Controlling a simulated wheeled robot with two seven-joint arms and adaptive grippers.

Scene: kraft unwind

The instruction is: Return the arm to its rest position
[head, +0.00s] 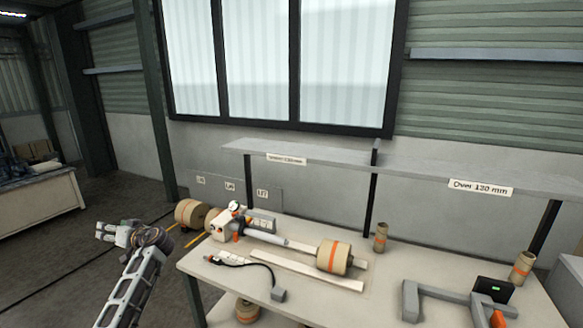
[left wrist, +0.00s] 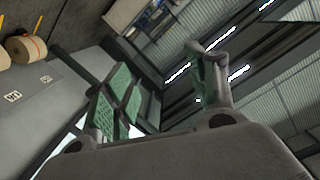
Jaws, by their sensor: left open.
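My left gripper (head: 114,233) is in the head view at the lower left, beside the table's left end and apart from it. Its fingers point left, away from the table. In the left wrist view its two fingers (left wrist: 165,85) with green pads stand apart, with nothing between them. My right gripper is in neither view.
The table (head: 225,283) holds a spindle machine (head: 228,225) with a kraft roll (head: 334,257), a black cable, small rolls (head: 380,237) and a grey bracket (head: 445,293). A large roll (head: 192,213) is near its left end. A shelf (head: 420,170) runs above. Floor at left is clear.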

